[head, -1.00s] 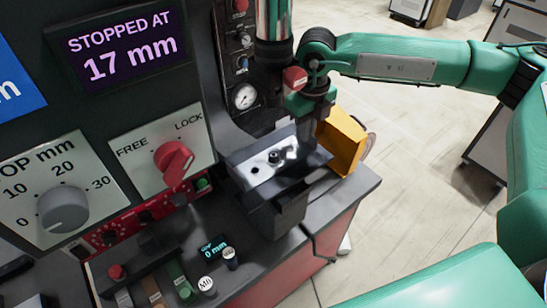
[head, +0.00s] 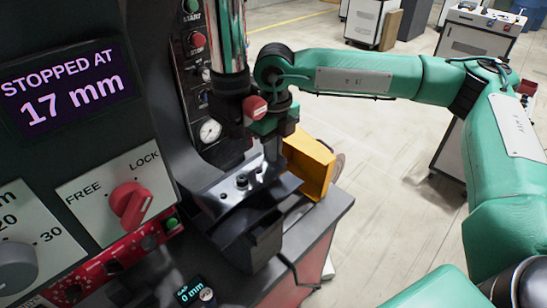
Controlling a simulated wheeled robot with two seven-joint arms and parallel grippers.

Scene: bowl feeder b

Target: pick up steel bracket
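The steel bracket (head: 229,190) is a bright grey metal plate with a dark hole and a round stud. It lies at the top of a dark vise (head: 250,237) on the machine table in the head view. My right gripper (head: 272,153) points down at the bracket's far right end, very close to it. Its fingertips are small and dark against the metal, so I cannot tell whether they touch the bracket or are closed on it. My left gripper is not in view.
A yellow bin (head: 311,165) stands right behind the vise. A vertical steel column (head: 231,38) rises close to the left of my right gripper. The panel with a red FREE/LOCK knob (head: 131,203) is at left. Open floor lies to the right.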

